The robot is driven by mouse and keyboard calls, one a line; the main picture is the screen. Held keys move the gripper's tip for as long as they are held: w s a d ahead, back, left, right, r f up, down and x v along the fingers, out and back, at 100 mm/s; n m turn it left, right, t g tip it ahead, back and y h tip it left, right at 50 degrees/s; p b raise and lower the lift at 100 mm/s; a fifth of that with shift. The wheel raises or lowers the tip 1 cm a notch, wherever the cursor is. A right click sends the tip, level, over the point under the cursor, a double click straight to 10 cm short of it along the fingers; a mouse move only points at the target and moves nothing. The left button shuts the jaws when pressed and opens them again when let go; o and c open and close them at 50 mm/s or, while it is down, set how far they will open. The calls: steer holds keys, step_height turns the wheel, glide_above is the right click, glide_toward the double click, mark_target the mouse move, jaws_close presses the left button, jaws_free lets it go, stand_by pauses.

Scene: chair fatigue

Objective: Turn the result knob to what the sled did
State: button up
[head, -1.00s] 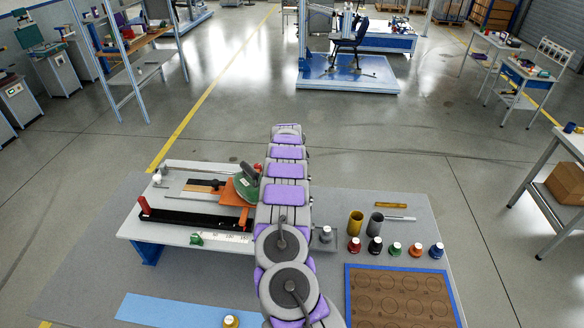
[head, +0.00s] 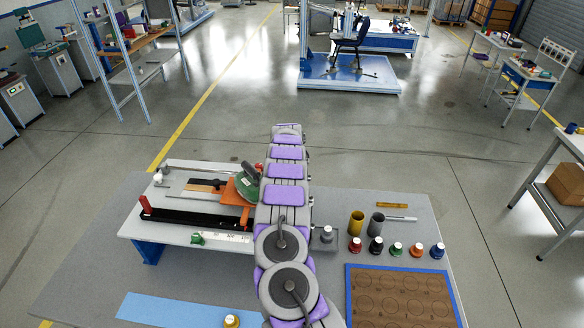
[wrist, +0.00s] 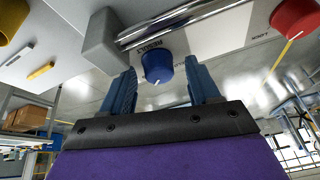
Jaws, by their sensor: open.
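In the wrist view a blue knob (wrist: 157,68) with a white pointer mark sits beside an upside-down label that appears to read RESULT. My gripper (wrist: 161,78) is open, with one blue finger on each side of the knob; I cannot tell if either finger touches it. In the head view, the orange sled (head: 230,196) with a green block (head: 247,183) is on the bench (head: 190,232) at the right end of its track, partly hidden by my arm. My arm hides the gripper and the blue knob in the head view.
A red knob (wrist: 296,17) is at upper right in the wrist view, and a grey block with metal rods (wrist: 103,40) is beside the blue knob. Several coloured weights (head: 395,249), a yellow cup (head: 356,222) and a brown tray with a blue rim (head: 347,298) lie right of my arm.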

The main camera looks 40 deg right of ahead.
steer(key=shift+r, duration=0.1)
steer(key=b+v, duration=0.2)
steer(key=v, duration=1.5)
stand_by(0.4)
